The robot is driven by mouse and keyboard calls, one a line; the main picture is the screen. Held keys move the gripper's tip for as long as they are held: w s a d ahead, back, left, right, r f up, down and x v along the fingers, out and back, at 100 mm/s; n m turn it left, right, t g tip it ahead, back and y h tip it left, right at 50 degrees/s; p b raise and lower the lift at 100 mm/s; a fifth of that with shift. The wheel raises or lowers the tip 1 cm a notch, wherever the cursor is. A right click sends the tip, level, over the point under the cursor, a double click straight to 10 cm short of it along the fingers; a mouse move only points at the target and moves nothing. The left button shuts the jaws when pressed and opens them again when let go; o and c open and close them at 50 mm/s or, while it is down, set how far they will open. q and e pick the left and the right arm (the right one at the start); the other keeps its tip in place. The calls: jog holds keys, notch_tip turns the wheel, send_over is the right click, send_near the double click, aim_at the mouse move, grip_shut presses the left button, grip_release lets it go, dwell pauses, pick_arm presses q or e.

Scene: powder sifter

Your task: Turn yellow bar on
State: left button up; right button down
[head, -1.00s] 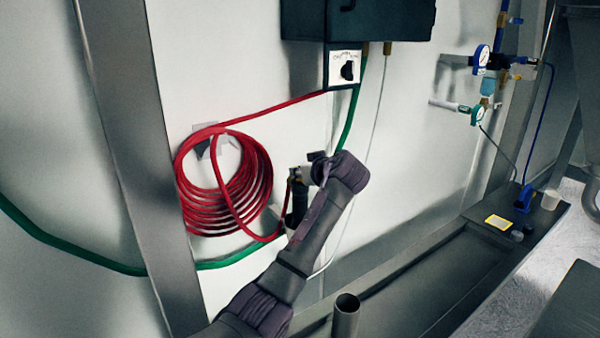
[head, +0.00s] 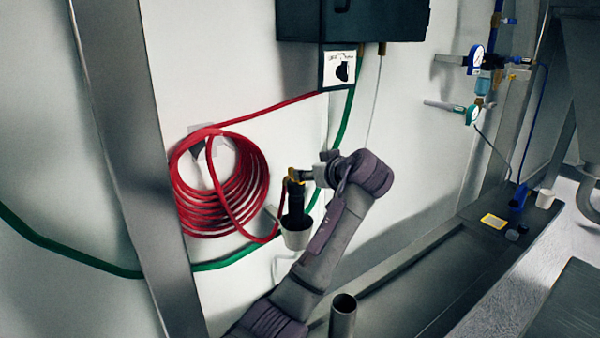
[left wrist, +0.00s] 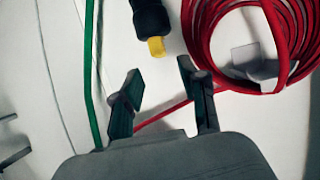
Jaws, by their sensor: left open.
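A short yellow piece (head: 294,175) sits on top of a black cylinder (head: 296,208) that stands in a white cup-shaped holder (head: 297,239) by the wall. In the left wrist view, the yellow piece (left wrist: 156,46) sticks out of the end of the black cylinder (left wrist: 149,17), just beyond the fingertips. My left gripper (head: 317,172) is close to its right in the head view. Its two fingers (left wrist: 160,76) are apart with nothing between them; they do not appear to touch the yellow piece. My right gripper is out of view.
A coiled red hose (head: 222,185) hangs left of the holder. A green hose (head: 80,260) runs behind. A switch plate (head: 339,68) is below a dark box (head: 352,20). Gauges (head: 476,59) are at right. A metal post (head: 130,150) is at left.

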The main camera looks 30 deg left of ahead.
pick_arm(q)
jog(key=shift+v, duration=2.25)
